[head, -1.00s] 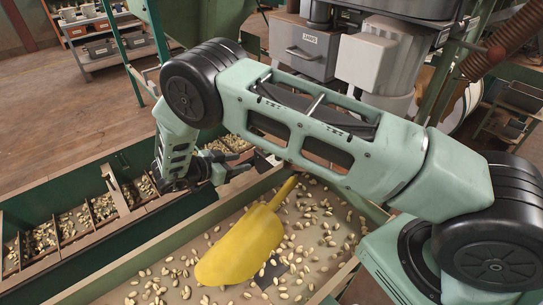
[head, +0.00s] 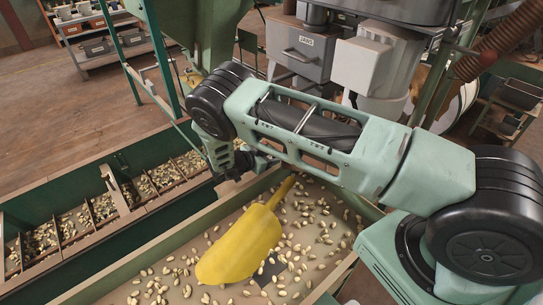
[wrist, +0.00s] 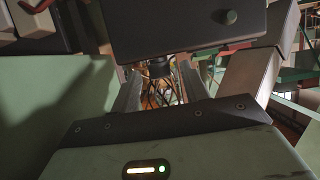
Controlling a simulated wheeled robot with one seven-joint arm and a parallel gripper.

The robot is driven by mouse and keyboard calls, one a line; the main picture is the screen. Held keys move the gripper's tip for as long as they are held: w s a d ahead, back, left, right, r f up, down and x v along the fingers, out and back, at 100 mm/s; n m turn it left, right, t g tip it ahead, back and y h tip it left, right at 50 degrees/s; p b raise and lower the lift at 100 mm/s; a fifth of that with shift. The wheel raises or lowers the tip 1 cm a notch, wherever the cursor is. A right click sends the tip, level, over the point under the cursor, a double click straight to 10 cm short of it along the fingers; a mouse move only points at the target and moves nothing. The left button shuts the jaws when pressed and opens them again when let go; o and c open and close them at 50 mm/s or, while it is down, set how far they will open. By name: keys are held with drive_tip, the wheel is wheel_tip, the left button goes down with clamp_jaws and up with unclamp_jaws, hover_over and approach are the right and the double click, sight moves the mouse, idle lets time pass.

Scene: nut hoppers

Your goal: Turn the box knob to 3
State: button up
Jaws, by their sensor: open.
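A dark box (wrist: 165,28) fills the upper middle of the wrist view. A small round knob (wrist: 229,17) sits on its face, right of centre. I cannot read any numbers or a pointer on it. A dark fitting (wrist: 159,68) with thin wires is under the box. My gripper (wrist: 159,85) is open, with one finger on each side of the wires in the picture and nothing seen held. The knob is above and to the right of the fingertips. In the head view, my gripper (head: 262,162) is partly hidden behind my forearm, and I cannot make out the box there.
A wooden-edged tray (head: 120,280) holds loose nuts and a yellow scoop (head: 243,245). A green trough (head: 75,188) with divided nut compartments lies at left. Grey machinery (head: 300,47) and green posts (head: 150,55) stand behind my arm. Open floor lies at upper left.

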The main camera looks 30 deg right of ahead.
clamp_jaws()
drive_tip(key=c, duration=1)
unclamp_jaws()
drive_tip(key=c, duration=1)
unclamp_jaws()
drive_tip(key=shift+f+b, duration=0.15)
drive_tip(key=shift+b, duration=0.15)
